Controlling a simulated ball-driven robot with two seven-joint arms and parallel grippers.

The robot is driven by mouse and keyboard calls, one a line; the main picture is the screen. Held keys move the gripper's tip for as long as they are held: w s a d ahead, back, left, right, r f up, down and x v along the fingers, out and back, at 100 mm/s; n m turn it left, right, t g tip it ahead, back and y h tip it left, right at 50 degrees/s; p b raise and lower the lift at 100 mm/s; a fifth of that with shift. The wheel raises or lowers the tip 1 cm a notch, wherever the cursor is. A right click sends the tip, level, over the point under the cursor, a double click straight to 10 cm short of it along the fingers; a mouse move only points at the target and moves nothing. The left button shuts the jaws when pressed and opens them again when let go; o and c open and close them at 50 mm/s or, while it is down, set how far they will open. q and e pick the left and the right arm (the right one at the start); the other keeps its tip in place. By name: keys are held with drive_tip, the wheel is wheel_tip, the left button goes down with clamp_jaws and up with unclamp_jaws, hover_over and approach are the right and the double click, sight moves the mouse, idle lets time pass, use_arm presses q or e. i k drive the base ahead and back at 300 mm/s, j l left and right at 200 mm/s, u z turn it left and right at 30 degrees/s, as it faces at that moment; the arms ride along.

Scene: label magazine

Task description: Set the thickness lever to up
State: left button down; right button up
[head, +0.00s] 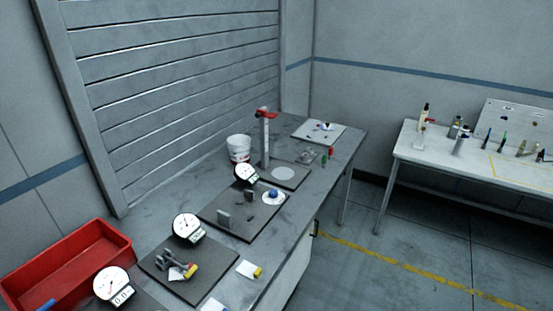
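No part labelled as the thickness lever can be made out at this size. Several measuring stations stand in a row on the grey workbench (180,195). An upright metal column (265,145) has a red arm-like part (266,113) on top. A dial gauge (246,173) stands by a dark plate (240,228) with small blocks and a blue-topped part (273,195). A nearer dial gauge (187,227) stands by a plate with a metal, yellow-ended device (178,264). The nearest dial gauge (111,285) has a small display below. Neither gripper is in view.
A red bin (75,262) sits at the bench's near left. A white bucket (239,150) stands near the slatted wall. A pale board (319,133) lies at the far end. A second table (430,152) with bottles and tools stands right, across open floor.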

sight(190, 271)
drive_tip(key=k+l, duration=0.85)
